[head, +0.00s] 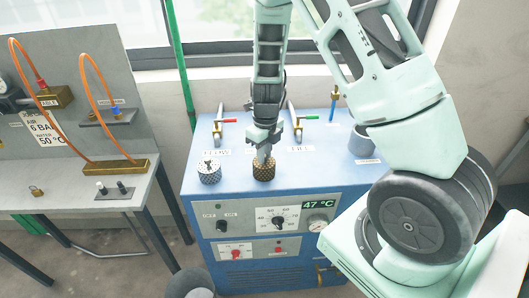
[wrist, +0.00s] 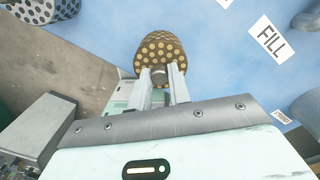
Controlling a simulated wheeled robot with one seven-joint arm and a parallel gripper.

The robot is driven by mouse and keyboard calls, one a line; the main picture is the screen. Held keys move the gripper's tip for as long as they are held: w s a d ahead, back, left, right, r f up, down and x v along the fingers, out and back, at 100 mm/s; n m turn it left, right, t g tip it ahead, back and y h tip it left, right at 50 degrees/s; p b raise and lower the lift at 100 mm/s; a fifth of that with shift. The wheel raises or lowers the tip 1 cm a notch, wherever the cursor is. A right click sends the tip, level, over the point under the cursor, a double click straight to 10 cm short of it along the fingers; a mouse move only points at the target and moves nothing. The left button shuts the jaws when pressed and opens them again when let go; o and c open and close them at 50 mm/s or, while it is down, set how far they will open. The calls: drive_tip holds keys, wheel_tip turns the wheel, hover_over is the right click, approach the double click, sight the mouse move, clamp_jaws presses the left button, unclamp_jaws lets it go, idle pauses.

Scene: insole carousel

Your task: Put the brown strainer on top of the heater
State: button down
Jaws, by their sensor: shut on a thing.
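The brown strainer (head: 264,170) is a small perforated cylinder at the front part of the blue heater's top (head: 240,182). My gripper (head: 264,157) points down and is shut on the strainer's upper end. In the wrist view the strainer (wrist: 160,52) shows between the two fingertips (wrist: 160,76), with the blue heater top (wrist: 225,60) behind it. I cannot tell whether the strainer's base touches the heater top or hangs just above it.
A grey perforated strainer (head: 209,172) stands left of the brown one. Red and green handled valves (head: 229,120) and a grey cup (head: 361,141) are at the back. The heater's front panel has knobs and a 47 °C display (head: 319,204). A bench with orange hoses (head: 100,168) is at left.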

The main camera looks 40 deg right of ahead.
drive_tip(key=shift+f, duration=0.15)
drive_tip(key=c, duration=1.3)
unclamp_jaws()
